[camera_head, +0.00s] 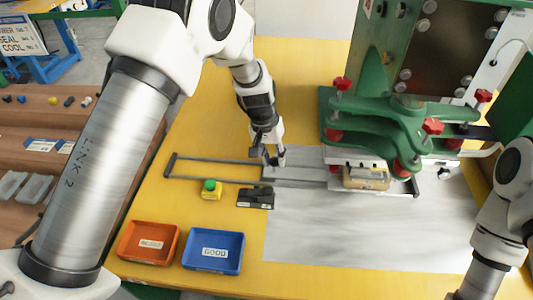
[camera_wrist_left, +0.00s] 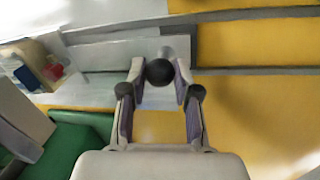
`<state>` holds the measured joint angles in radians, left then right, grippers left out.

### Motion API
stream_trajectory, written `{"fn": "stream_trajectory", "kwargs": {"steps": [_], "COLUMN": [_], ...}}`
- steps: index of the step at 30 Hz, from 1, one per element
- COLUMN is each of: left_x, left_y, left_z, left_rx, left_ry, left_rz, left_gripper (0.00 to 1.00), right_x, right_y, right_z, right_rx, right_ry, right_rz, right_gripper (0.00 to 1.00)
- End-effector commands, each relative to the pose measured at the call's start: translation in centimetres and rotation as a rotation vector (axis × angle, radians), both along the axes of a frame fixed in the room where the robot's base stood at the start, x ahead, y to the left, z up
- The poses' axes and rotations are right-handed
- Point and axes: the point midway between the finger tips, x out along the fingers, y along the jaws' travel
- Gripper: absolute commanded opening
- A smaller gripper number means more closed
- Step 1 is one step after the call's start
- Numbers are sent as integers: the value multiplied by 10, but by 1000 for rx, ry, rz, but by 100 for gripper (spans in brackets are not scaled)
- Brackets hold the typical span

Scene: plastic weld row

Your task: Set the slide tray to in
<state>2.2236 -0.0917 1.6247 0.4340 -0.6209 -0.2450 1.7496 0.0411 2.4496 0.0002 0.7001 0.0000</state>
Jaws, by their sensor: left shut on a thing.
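The slide tray (camera_head: 310,173) is a grey plate on dark rails (camera_head: 215,181) that run left to right across the yellow table. Its right end, with a tan block-like part (camera_head: 366,179), lies beneath the green press clamp. My left gripper (camera_head: 272,158) is at the tray's left end. In the left wrist view my left gripper (camera_wrist_left: 160,88) is closed around a dark round knob (camera_wrist_left: 160,71) beside the grey tray plate (camera_wrist_left: 115,52). My right arm shows at the right edge, but its gripper is out of the picture.
The green press (camera_head: 400,120) with red knobs stands over the right rails. A yellow box with a green button (camera_head: 210,190) and a black device (camera_head: 256,197) lie in front of the rails. An orange bin (camera_head: 149,243) and blue bin (camera_head: 213,251) are at the front left.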

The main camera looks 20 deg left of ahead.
Motion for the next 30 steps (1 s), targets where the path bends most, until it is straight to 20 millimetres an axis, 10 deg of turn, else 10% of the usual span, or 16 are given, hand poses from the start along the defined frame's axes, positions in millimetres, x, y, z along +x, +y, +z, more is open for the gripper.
{"fn": "stream_trajectory", "kwargs": {"steps": [9,10,12,23,30], "left_x": [1,1,1,1,2], "left_y": [-1,-1,-1,0,9], "left_z": [0,0,0,6,56], "left_rx": [0,0,0,-1,-2], "left_ry": [-3,-3,-3,-3,-7], "left_rz": [1,1,1,1,0], "left_gripper": [0,38,56,56,56], "right_x": [0,0,0,0,0], "right_y": [0,0,0,0,0], "right_z": [0,0,0,1,1], "right_rx": [0,0,0,0,0], "right_ry": [0,0,0,0,0], "right_rz": [2,1,1,1,1], "right_gripper": [40,40,40,40,40]}}
